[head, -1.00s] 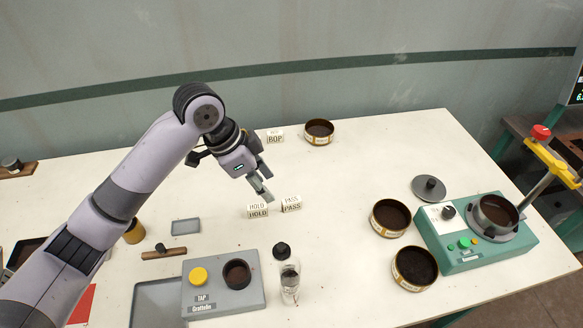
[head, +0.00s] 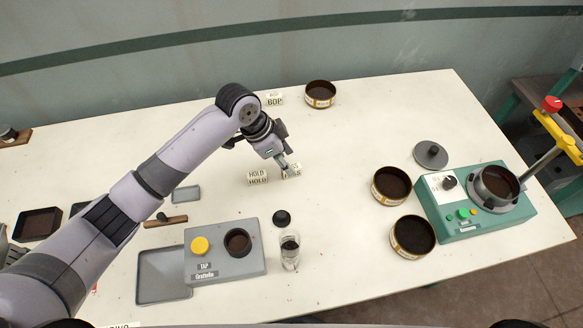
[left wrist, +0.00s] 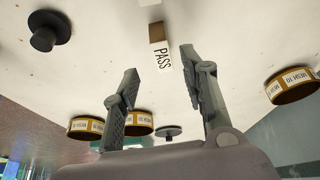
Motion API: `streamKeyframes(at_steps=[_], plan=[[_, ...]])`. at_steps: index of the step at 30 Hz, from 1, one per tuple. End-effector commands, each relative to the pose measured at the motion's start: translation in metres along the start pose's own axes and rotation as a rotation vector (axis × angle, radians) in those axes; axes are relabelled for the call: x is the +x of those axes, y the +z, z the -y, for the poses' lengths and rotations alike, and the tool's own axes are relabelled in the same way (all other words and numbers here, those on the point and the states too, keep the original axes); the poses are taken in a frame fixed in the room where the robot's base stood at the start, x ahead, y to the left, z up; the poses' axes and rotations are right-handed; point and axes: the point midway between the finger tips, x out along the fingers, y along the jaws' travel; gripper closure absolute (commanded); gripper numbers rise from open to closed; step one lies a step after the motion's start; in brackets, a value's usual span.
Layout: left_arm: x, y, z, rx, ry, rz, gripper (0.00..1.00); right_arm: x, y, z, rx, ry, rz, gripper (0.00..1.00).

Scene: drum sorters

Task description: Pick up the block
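Small white lettered blocks stand on the table. The PASS block (head: 297,174) is partly hidden behind my left gripper (head: 285,167) in the head view, and the HOLD block (head: 257,177) stands just to its left. The BOP block (head: 274,99) is farther back. In the left wrist view the PASS block (left wrist: 162,55) lies ahead between the spread fingertips of my left gripper (left wrist: 159,65). The gripper is open and empty; I cannot tell whether a finger touches the block. My right gripper is not in view.
Round sieves (head: 391,185) and a green machine (head: 480,215) stand at the right. A grey tap unit (head: 225,265), a glass bottle (head: 289,255) and a black cap (head: 281,218) are in front. The table right of the PASS block is clear.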

Motion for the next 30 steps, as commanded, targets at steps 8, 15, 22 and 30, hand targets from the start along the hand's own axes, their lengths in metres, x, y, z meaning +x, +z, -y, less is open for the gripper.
streamKeyframes(at_steps=[8,15,22,30], plan=[[0.024,0.001,0.003,-0.002,0.002,0.002,0.60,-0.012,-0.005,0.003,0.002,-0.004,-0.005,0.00],[0.052,0.003,0.004,0.000,0.000,0.001,0.60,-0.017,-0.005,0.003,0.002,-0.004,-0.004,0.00],[0.055,0.003,0.004,0.001,-0.001,0.000,0.60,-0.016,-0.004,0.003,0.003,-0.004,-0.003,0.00],[0.054,0.003,0.005,0.000,-0.001,0.000,0.76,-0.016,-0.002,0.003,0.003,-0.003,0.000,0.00]])
